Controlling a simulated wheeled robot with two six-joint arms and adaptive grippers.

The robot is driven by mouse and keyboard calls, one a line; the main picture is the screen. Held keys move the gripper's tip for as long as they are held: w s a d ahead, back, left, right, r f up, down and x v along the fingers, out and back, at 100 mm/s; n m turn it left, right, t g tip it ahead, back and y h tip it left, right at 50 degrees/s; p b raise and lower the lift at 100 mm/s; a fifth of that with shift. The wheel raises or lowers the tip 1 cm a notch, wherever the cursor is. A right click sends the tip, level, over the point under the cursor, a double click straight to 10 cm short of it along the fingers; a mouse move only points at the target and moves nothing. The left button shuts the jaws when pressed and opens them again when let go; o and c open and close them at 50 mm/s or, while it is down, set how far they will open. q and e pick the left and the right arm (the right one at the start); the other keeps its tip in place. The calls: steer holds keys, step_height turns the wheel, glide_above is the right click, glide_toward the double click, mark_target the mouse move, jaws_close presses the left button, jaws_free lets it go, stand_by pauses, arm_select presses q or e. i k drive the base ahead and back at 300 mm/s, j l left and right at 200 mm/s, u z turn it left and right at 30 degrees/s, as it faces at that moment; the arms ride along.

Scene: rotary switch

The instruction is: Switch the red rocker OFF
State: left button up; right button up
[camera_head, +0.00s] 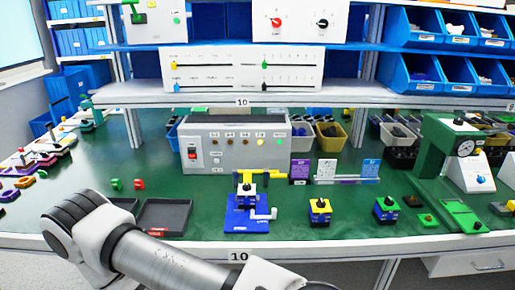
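The red rocker (192,155) is on the left of the front face of a grey control box (235,160), which stands upright at the middle back of the green bench. The rocker shows red in a light frame; which way it is tipped is too small to tell. A row of small lamps runs along the box, and the yellow one (260,142) and the green one (279,142) at the right look brighter than the others. Neither gripper is in view. Only links of one of my arms cross the lower left, in front of the bench edge, apart from the box.
A blue clamp fixture (247,214) stands in front of the box. A dark tray (163,216) lies front left, and small knob blocks (319,210) stand to the right. A green press (446,150) is far right. A shelf (240,93) overhangs the back. Green bench left of the box is mostly clear.

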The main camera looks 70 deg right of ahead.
mark_target(192, 154)
steer(key=z, duration=1.8)
